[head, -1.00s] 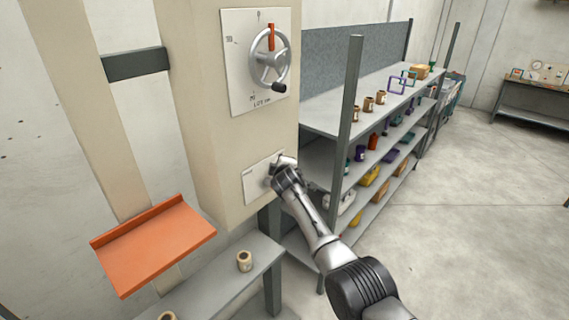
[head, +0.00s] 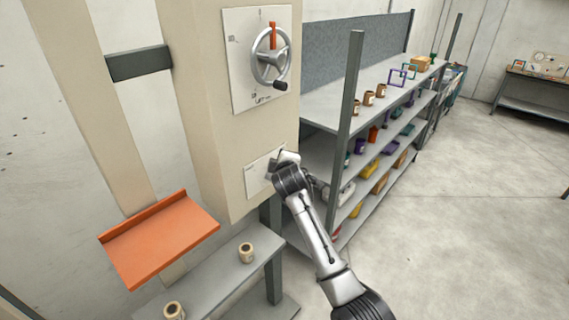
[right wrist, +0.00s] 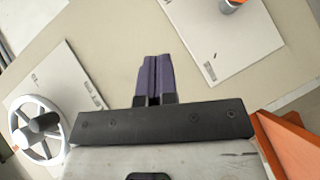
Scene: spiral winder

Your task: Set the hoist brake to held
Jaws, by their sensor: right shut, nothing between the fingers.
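A handwheel (head: 271,57) with a dark grip and an orange pointer sits on the upper white plate (head: 243,73) of the beige column. It also shows at the left of the right wrist view (right wrist: 37,128). Below it is a lower white plate (head: 254,180), partly hidden by my right arm. In the right wrist view this plate (right wrist: 215,45) carries a grey and orange part (right wrist: 235,3), cut off by the top edge. My right gripper (right wrist: 153,60) is shut and empty, in front of the column between the two plates in that view. No part is labelled legibly as the hoist brake. My left gripper is out of view.
An orange tray (head: 160,238) juts out left of the column. Below it, a grey bench (head: 215,284) holds small rolls (head: 246,253). A shelf rack (head: 335,107) with pots and bins stands right of my right arm. The floor farther right is clear.

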